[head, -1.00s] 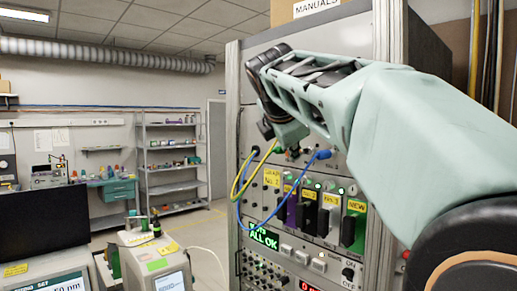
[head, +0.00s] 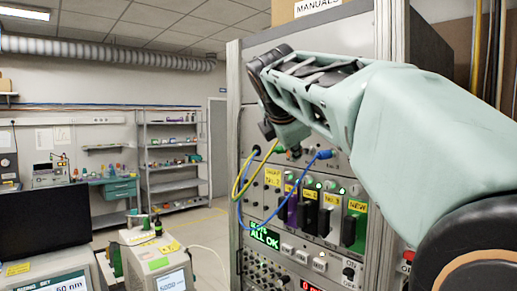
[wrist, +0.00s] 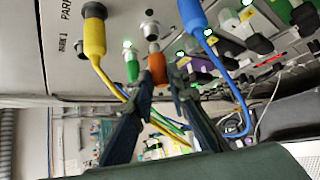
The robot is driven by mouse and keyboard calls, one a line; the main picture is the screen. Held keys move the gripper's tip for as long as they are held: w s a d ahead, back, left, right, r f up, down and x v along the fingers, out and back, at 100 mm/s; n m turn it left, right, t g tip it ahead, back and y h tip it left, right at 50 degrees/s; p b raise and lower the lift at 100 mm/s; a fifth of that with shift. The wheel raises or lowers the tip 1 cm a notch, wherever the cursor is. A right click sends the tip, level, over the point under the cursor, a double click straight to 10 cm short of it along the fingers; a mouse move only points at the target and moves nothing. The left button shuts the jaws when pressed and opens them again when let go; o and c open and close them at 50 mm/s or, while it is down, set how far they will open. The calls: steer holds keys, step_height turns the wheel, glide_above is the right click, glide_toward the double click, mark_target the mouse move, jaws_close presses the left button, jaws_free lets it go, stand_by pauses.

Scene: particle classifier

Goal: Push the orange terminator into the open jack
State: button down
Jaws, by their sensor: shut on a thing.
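The orange terminator (wrist: 157,70) is between the fingertips of my gripper (wrist: 160,86) in the wrist view, and the gripper is shut on it. Its metal end points up toward the panel, close to a silver jack (wrist: 150,30). I cannot tell whether the terminator and the jack touch. A green plug (wrist: 131,66) sits just left of the terminator. In the head view, my arm's wrist is in front of the rack's upper panel, and the terminator cannot be made out there.
A yellow-sleeved plug (wrist: 94,36) and a blue plug (wrist: 192,14) flank the jack, their cables hanging close to my fingers. In the head view, several modules with coloured handles (head: 324,219) sit below, with a green "ALL OK" display (head: 265,237).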

steer(key=shift+w+d+p, duration=0.45)
steer(key=shift+d+p, duration=0.05)
steer(key=shift+d, duration=0.15)
steer(key=shift+w+d+p, duration=0.45)
steer(key=shift+d, duration=0.15)
stand_by(0.3)
steer(key=c, duration=1.8)
jaws_free()
steer(key=shift+d, duration=0.1)
steer(key=shift+o, duration=0.2)
steer(key=shift+a, duration=0.2)
